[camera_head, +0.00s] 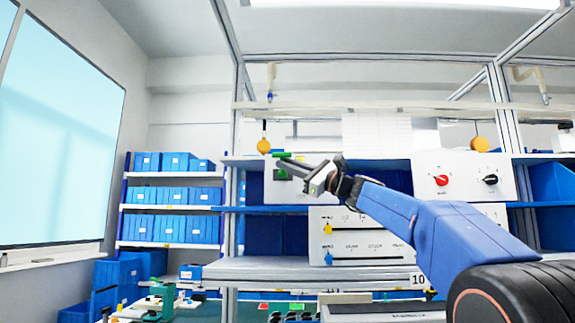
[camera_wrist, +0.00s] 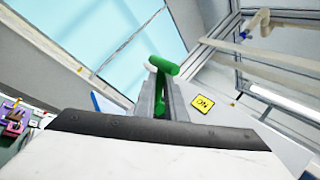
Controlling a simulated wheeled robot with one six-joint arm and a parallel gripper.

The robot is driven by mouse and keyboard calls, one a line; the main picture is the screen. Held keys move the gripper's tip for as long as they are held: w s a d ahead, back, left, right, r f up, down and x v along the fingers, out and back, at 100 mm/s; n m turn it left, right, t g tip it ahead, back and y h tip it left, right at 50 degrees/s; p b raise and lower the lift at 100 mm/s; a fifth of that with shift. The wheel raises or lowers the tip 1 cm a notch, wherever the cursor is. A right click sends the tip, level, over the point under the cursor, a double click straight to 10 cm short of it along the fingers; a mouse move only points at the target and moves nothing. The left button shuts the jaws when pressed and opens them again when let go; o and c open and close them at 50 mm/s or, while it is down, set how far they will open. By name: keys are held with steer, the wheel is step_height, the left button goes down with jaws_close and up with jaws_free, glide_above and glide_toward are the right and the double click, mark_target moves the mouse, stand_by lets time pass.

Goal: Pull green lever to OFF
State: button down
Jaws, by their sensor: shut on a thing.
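The green lever (camera_wrist: 164,66) shows in the wrist view between the two fingers of my gripper (camera_wrist: 160,100). Its rounded crossbar end sticks out past the fingertips. A yellow label reading "ON" (camera_wrist: 203,103) is on the white panel to the right of the fingers. In the head view, my gripper (camera_head: 312,178) reaches left to the lever (camera_head: 284,155), in front of a white box (camera_head: 300,192) on the rack. The gripper is shut on the lever. The lever's base is partly hidden by my gripper.
A white panel with a red knob (camera_head: 441,180) and a black knob (camera_head: 490,180) stands to the right. Below is a white slider panel with a yellow slider (camera_head: 328,229) and a blue slider (camera_head: 328,258). Blue bins (camera_head: 170,196) fill a shelf at left.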

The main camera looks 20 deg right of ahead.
steer(key=shift+s+f+n+g+y, duration=0.1)
steer(key=shift+f+n+g+y, duration=0.35)
steer(key=shift+n, duration=0.65)
steer(key=shift+s+f+n+g+y, duration=0.1)
steer(key=shift+n+g+y, duration=0.4)
steer(key=shift+n+y, duration=0.5)
steer(key=shift+s+f+n+g+y, duration=0.1)
steer(key=shift+f+n+g+y, duration=0.3)
steer(key=shift+n, duration=0.8)
steer(key=c, duration=1.8)
jaws_free()
steer(key=v, duration=1.7)
steer(key=shift+f, duration=0.15)
steer(key=shift+w+d, duration=0.1)
